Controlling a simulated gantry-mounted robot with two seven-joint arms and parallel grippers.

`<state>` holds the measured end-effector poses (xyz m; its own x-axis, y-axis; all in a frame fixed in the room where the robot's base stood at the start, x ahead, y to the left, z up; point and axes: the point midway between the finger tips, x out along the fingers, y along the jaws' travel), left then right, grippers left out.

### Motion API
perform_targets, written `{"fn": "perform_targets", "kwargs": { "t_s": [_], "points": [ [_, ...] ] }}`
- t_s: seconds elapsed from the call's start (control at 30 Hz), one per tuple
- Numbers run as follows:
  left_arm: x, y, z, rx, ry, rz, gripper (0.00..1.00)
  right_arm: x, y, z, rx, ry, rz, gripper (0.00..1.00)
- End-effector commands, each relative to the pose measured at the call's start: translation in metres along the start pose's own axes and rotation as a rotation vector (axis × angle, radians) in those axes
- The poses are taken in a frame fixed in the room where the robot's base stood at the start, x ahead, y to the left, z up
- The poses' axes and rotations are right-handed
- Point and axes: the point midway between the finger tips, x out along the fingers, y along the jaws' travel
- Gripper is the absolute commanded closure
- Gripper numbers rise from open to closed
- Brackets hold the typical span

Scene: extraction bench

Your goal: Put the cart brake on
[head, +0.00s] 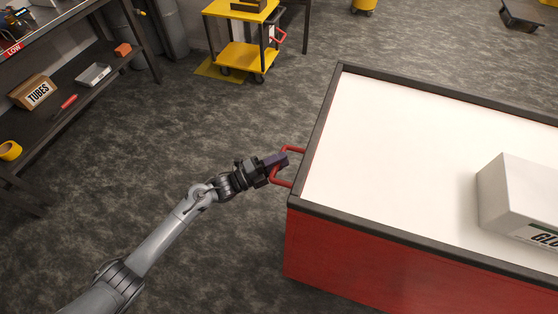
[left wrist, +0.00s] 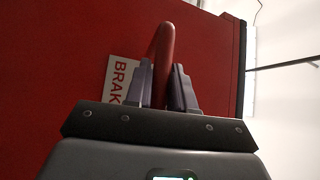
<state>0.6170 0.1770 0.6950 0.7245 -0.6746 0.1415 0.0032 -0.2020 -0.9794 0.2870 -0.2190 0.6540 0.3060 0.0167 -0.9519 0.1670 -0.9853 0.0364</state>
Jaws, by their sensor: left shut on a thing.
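A red cart (head: 340,260) with a white top and dark rim fills the right of the head view. A red brake handle (head: 288,183) sticks out from its left side. My left gripper (head: 279,165) is at this handle. In the left wrist view the gripper's fingers (left wrist: 161,85) are shut on the red handle bar (left wrist: 163,48), one on each side. A white label (left wrist: 121,78) reading "BRAK" shows on the red panel, partly hidden by a finger. My right gripper is not in view.
A white box (head: 505,195) stands on the cart's top. A yellow trolley (head: 240,55) stands at the back. Dark shelving with a "TUBES" box (head: 35,92) is at the left. The grey floor between shelf and cart is clear.

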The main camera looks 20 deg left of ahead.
Motion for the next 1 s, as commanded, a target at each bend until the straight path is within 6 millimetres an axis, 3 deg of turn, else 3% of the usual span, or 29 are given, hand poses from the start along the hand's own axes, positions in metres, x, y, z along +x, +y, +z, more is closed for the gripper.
{"fn": "perform_targets", "kwargs": {
  "t_s": [0.23, 0.6, 1.0],
  "points": [
    [0.000, 0.003, 0.000, -0.013, 0.001, -0.018, 1.00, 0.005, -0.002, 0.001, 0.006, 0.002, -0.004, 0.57],
    [0.001, 0.034, 0.000, -0.240, 0.000, -0.241, 1.00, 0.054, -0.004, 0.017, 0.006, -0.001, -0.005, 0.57],
    [0.001, 0.035, -0.001, -0.286, -0.001, -0.281, 1.00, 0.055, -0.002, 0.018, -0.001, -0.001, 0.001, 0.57]
  ]
}}
